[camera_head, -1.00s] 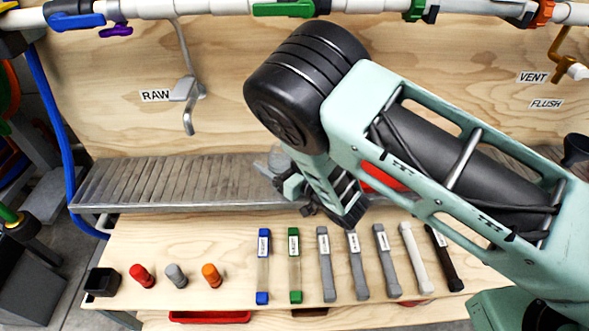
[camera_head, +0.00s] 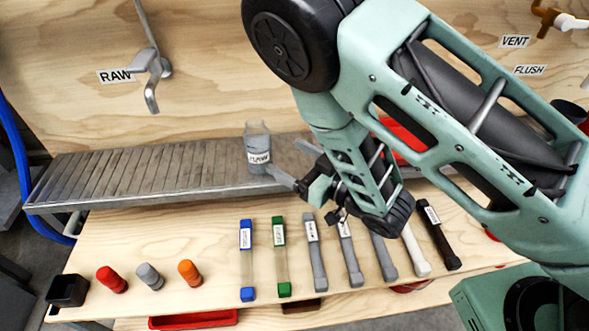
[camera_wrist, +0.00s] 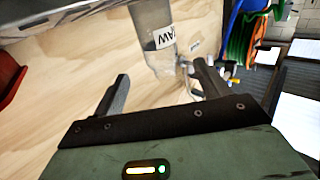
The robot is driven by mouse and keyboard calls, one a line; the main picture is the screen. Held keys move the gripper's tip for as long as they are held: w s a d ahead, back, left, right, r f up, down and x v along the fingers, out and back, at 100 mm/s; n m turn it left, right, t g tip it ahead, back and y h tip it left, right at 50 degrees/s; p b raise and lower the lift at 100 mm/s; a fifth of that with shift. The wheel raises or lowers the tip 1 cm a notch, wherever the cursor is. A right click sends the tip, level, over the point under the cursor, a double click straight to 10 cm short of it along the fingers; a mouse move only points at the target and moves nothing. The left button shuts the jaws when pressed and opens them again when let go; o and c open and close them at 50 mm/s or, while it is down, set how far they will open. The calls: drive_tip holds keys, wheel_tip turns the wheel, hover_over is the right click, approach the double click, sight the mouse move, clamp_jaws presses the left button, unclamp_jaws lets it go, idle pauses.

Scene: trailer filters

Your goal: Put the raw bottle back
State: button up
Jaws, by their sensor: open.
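The raw bottle (camera_head: 258,140) is clear with a white label. It stands upright on the slatted metal shelf (camera_head: 110,178) in the head view. In the wrist view the raw bottle (camera_wrist: 157,30) shows its RAW label, ahead of and between the two fingers. My gripper (camera_head: 287,178) is beside the bottle's lower right in the head view. It also shows in the wrist view (camera_wrist: 161,70), with its dark fingers spread wide and nothing between their tips. Whether a finger touches the bottle cannot be told.
A metal tap (camera_head: 153,72) beside a RAW sign (camera_head: 115,76) is on the wooden back panel. Below the shelf, a wooden bench (camera_head: 185,235) holds a black cup (camera_head: 68,290), coloured caps, a blue-ended tube (camera_head: 247,260), a green-ended tube (camera_head: 281,258) and several grey, white and black sticks.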

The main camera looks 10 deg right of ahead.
drive_tip(key=shift+d, duration=0.1)
drive_tip(key=m+h, duration=0.1)
drive_tip(key=w+h, duration=0.1)
drive_tip(key=shift+w+f+m+g+h, duration=0.15)
drive_tip(key=shift+w+m+g+h, duration=0.15)
drive_tip(key=shift+m, duration=0.1)
drive_tip(key=shift+m+h, duration=0.4)
drive_tip(key=shift+h, duration=0.3)
drive_tip(key=shift+s+a+g+h, duration=0.2)
drive_tip(key=shift+g+h, duration=0.3)
drive_tip(key=shift+g, duration=0.3)
drive_tip(key=s+d+r+g+h, duration=0.2)
drive_tip(key=s+r+g, duration=0.1)
drive_tip(key=s, duration=0.4)
drive_tip(key=s+d+r+n+g+h, duration=0.1)
drive_tip(key=s+d+r+g+h, duration=0.1)
drive_tip(key=s, duration=0.6)
drive_tip(key=s+d+r+g+h, duration=0.2)
drive_tip(key=s+d+r+g, duration=0.1)
drive_tip(key=s+g, duration=0.3)
drive_tip(key=shift+s+r+n+h, duration=0.3)
drive_tip(key=shift+s+r, duration=0.4)
drive_tip(key=shift+s, duration=0.3)
wheel_tip(320, 180, up, 19)
drive_tip(key=p, duration=1.9)
drive_tip(key=shift+r, duration=0.15)
